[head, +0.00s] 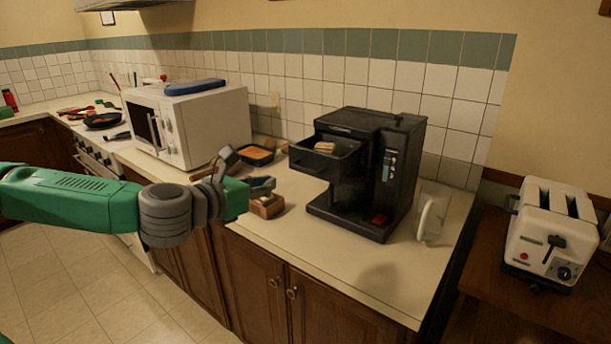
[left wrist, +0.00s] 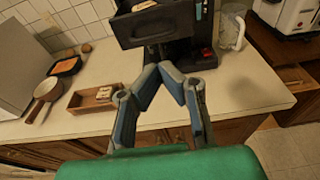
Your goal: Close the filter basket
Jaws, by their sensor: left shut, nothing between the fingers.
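The black coffee machine (head: 400,150) stands on the counter in the head view. Its filter basket (head: 325,162) sticks out to the left of the body, open, with a tan item lying in it. The basket also shows at the top of the left wrist view (left wrist: 140,30), with the machine body (left wrist: 193,38) behind it. My left gripper (head: 265,185) is shut and empty, in front of the counter and left of the machine, lower than the basket. In the left wrist view its fingertips (left wrist: 160,70) meet below the basket, apart from it in the picture. My right gripper is not in view.
A small wooden box (head: 267,208) sits near the counter edge by my left gripper. A black tray (head: 256,156) and a white microwave (head: 205,125) are behind. A clear jug (head: 430,215) stands right of the machine; a toaster (head: 550,235) is farther right.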

